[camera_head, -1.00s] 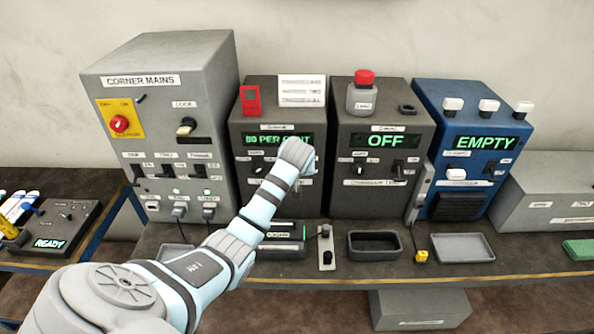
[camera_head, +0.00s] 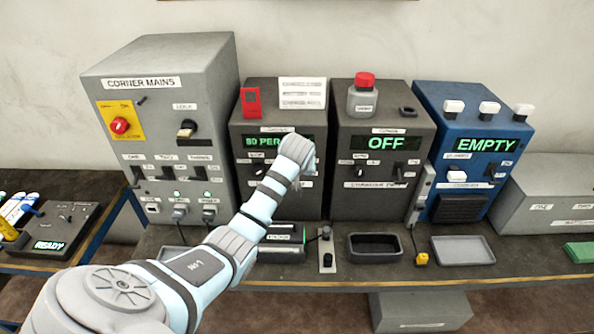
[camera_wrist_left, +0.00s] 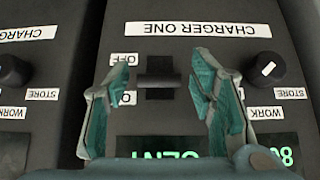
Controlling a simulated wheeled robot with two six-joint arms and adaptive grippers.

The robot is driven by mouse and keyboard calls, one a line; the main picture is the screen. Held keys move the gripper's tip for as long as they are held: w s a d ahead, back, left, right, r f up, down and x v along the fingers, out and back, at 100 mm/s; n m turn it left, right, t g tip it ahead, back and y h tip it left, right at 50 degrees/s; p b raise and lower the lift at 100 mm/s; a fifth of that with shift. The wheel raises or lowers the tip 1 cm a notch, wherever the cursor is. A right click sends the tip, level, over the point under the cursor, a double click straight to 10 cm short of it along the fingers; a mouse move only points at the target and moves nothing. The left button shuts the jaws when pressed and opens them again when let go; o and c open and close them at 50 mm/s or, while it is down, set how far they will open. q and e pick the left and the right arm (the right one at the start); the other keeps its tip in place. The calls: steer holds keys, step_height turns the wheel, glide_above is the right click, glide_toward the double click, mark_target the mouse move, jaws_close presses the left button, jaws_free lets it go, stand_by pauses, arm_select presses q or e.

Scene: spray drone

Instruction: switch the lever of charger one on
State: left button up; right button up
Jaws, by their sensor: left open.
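Charger one (camera_head: 245,180) is the dark grey box right of the grey mains cabinet, with a green display reading partly as 80 PER CENT. The left wrist view shows its panel upside down, with the CHARGER ONE label (camera_wrist_left: 197,29). The black lever (camera_wrist_left: 158,72) sits beside an OFF label and another label partly hidden by a finger. I cannot tell clearly which way it is set. My left gripper (camera_wrist_left: 160,85) is open, a finger on each side of the lever, with gaps showing. In the head view its arm covers the lever and fingers. My right gripper is out of view.
Charger two (camera_head: 345,200), reading OFF, stands close on the right, then a blue box (camera_head: 465,130) reading EMPTY. The mains cabinet (camera_head: 160,70) is close on the left. Trays (camera_head: 462,250) and a small switch block (camera_head: 327,262) lie on the bench in front.

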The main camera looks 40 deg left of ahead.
arm_select(q)
steer(key=v, duration=1.2)
steer(key=shift+f, duration=0.1)
